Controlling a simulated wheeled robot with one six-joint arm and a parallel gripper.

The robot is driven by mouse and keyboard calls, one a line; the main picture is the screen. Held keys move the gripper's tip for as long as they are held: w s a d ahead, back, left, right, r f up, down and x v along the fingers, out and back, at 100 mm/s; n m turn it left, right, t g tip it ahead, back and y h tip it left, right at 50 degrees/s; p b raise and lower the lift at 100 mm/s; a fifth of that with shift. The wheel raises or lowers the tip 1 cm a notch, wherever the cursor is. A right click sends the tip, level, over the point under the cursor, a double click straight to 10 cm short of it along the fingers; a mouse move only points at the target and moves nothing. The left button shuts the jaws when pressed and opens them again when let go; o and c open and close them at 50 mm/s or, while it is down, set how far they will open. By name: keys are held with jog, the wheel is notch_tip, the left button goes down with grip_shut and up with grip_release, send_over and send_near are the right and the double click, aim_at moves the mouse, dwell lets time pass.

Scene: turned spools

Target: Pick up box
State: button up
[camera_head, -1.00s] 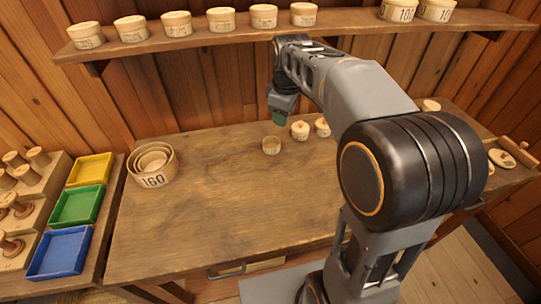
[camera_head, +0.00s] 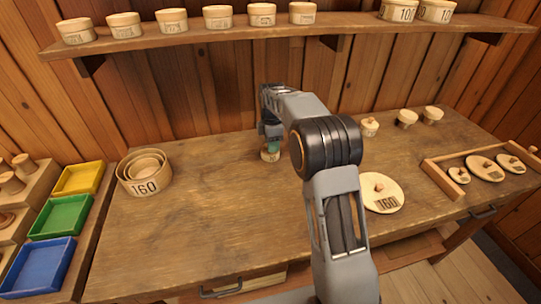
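A small round pale wooden box (camera_head: 270,155) stands on the workbench left of my arm, near the back. My gripper (camera_head: 271,146) is directly above it, pointing down, with its greenish tips at the box's top. Whether the fingers are apart or closed on the box cannot be told at this size. A nest of round boxes, the outer one marked 160 (camera_head: 145,187), stands at the bench's left. A flat round lid marked 160 (camera_head: 383,204) with a knob lies right of my arm.
Several small knobbed pieces (camera_head: 406,119) stand at the back right. A wooden rack (camera_head: 440,179) holds lids at the right. A shelf (camera_head: 200,36) with round boxes runs above. Yellow, green and blue trays (camera_head: 60,217) lie left. The bench's front left is clear.

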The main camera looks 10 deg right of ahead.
aim_at(272, 161)
jog(key=shift+d+f, duration=0.1)
jog(key=shift+f, duration=3)
grip_shut()
